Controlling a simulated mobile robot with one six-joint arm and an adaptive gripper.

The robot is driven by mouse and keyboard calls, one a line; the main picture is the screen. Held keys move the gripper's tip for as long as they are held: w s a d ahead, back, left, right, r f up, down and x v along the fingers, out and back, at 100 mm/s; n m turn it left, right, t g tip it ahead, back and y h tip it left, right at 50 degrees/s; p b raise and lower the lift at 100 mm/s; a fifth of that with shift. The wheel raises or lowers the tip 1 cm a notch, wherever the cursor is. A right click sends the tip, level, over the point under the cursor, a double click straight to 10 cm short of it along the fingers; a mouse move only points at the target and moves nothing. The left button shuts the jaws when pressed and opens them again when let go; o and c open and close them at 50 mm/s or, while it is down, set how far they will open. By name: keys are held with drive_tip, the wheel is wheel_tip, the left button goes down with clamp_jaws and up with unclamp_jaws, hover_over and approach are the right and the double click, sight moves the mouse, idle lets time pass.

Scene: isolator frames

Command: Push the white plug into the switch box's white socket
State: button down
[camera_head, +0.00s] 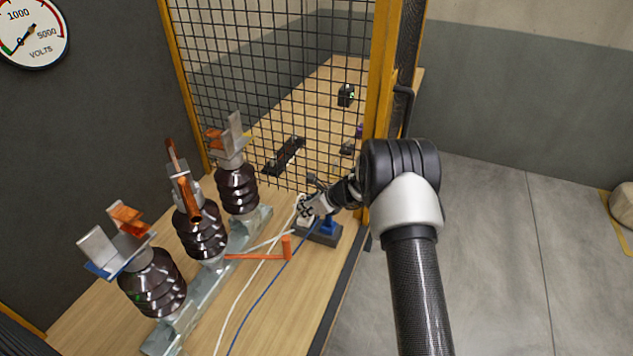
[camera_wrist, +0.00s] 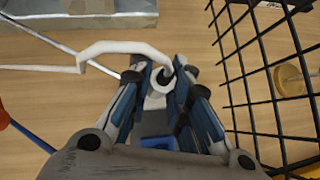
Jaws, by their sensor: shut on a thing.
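The switch box (camera_head: 322,236) is a dark block on the wooden bench, at the foot of the mesh panel. A blue plug (camera_head: 328,226) stands upright on its right part. My gripper (camera_head: 307,207) is over the box's left part, pointing down to the left. In the wrist view my gripper (camera_wrist: 160,84) is shut on the white plug (camera_wrist: 155,100), whose white cable (camera_wrist: 118,47) loops off to the left. The fingers largely hide the plug and the white socket below it, so I cannot tell how far the plug sits in.
Dark ribbed insulators (camera_head: 200,230) stand on a metal rail left of the box. An orange handle (camera_head: 270,256) and a blue cable (camera_head: 268,290) lie nearby. The mesh panel (camera_head: 275,90) rises close behind my gripper; it also shows at right in the wrist view (camera_wrist: 262,70).

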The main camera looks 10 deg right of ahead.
drive_tip(key=shift+f, duration=0.3)
drive_tip(key=c, duration=1.4)
unclamp_jaws()
drive_tip(key=shift+r, duration=0.1)
drive_tip(key=v, duration=1.2)
drive_tip(key=shift+s, duration=0.1)
drive_tip(key=shift+d, duration=0.1)
